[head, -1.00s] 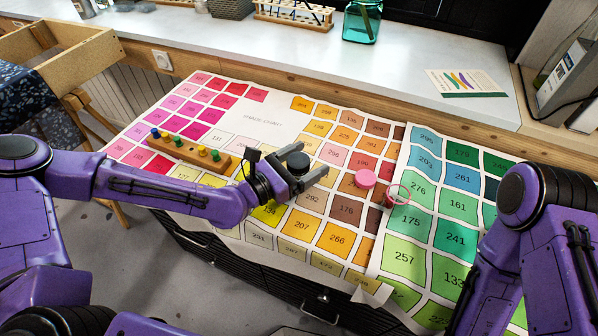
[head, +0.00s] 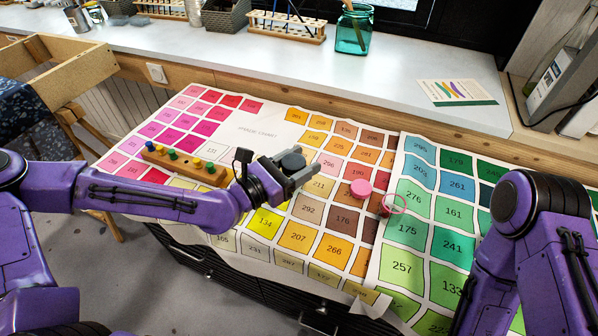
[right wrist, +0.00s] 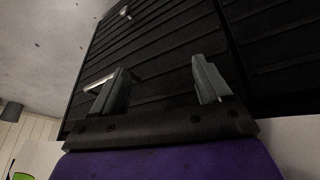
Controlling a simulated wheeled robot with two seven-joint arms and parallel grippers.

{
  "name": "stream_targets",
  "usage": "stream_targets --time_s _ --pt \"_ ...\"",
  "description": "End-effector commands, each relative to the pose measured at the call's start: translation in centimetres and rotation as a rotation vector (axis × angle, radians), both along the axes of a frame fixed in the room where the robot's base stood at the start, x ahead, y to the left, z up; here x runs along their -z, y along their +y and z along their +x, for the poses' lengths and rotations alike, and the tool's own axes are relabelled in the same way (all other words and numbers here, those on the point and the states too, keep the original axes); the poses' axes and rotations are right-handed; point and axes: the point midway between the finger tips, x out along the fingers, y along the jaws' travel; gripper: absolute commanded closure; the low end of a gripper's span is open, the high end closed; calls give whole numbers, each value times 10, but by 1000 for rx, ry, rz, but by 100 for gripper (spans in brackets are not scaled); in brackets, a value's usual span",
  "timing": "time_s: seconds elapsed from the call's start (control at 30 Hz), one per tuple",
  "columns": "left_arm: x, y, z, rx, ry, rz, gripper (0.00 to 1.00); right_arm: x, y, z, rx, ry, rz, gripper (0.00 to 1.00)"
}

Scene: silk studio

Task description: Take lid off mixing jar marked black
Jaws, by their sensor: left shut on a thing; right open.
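A round black lid (head: 292,162) sits between the fingers of my left gripper (head: 299,172) over the colour chart, in the head view. The gripper is shut on it. The fingers hide what is beneath the lid, so I cannot tell whether the jar is still joined to it. My right gripper (right wrist: 160,88) is open and empty in the right wrist view, in front of dark slatted drawer fronts. In the head view its fingers are out of sight.
A wooden block with coloured pegs (head: 184,164) stands at left. A teal glass jar (head: 354,30) and a test-tube rack (head: 287,27) stand on the back ledge.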

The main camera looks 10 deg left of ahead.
Motion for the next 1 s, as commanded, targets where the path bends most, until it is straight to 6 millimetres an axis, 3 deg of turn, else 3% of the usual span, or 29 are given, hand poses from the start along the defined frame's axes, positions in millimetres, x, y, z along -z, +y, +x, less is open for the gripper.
stream_targets --time_s 0.17,0.3,0.53,0.7,1.0 --pt "-42 -3 -32 2 -5 -4 77 -8 0 0 0 0 0 23" --pt "-75 -5 -53 1 3 -2 77 -47 0 0 0 0 0 23" --pt "-83 -7 -72 0 8 3 77 -107 0 0 0 0 0 23" --pt "-95 -11 -103 3 7 1 77 -150 0 0 0 0 0 23" --pt "-101 -14 -136 1 2 1 77 -183 0 0 0 0 0 23"
